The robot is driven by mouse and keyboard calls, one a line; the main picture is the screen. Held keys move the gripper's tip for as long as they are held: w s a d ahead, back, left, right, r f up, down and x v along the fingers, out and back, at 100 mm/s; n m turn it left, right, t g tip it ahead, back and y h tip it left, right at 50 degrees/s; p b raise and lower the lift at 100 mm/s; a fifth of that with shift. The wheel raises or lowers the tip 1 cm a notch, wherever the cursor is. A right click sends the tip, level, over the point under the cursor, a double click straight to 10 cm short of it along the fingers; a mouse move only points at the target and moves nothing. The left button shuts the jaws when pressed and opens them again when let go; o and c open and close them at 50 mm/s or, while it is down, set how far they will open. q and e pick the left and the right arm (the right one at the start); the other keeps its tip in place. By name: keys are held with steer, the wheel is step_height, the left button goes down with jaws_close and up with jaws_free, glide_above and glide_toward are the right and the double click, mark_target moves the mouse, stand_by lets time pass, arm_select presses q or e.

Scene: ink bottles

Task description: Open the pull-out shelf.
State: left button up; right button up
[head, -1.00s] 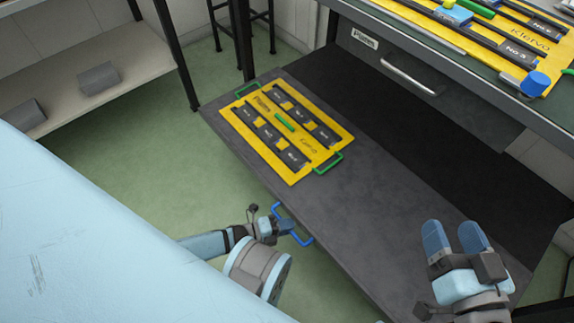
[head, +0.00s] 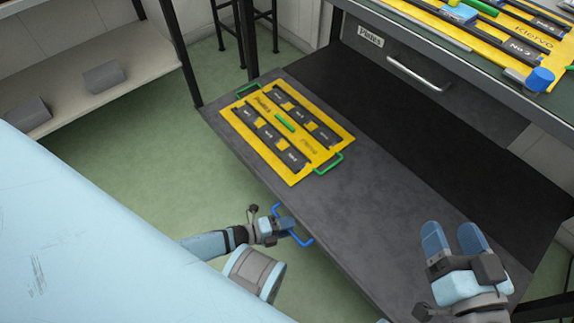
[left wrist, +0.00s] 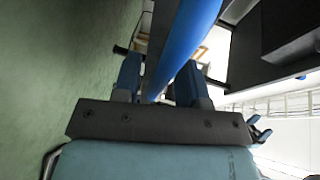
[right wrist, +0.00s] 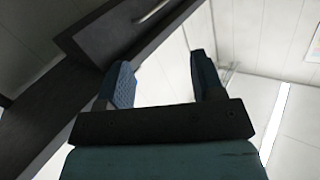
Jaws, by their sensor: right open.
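The dark grey pull-out shelf (head: 400,215) extends well out from under the worktable, sloping across the middle of the head view. A blue handle (head: 305,241) sits on its front edge. My left gripper (head: 287,224) is at this handle. In the left wrist view, the blue handle (left wrist: 188,38) passes between the fingers of my left gripper (left wrist: 158,85), which are closed in on it. My right gripper (head: 453,238) is open and empty above the shelf's near right part. It also shows open in the right wrist view (right wrist: 160,80).
A yellow rack board (head: 318,148) with green handles lies on the shelf. A drawer labelled Plates (head: 410,85) is closed under the worktable, which carries another yellow board (head: 490,38) and a blue-capped item (head: 540,79). A low side shelf (head: 130,75) stands at left. Green floor is clear between.

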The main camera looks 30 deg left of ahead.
arm_select(q)
steer(key=p+v, duration=0.4)
steer(key=v, duration=0.9)
steer(key=shift+s+a, duration=0.25)
steer(key=shift+s, duration=0.1)
arm_select(e)
steer(key=r+t, duration=0.1)
steer(key=r, duration=0.1)
steer(key=r+t, duration=0.1)
steer(key=r, duration=0.2)
steer(key=shift+d+r+m, duration=0.2)
steer(key=shift+r+m, duration=0.1)
steer(key=shift+r, duration=0.05)
arm_select(q)
steer(key=shift+r, duration=0.1)
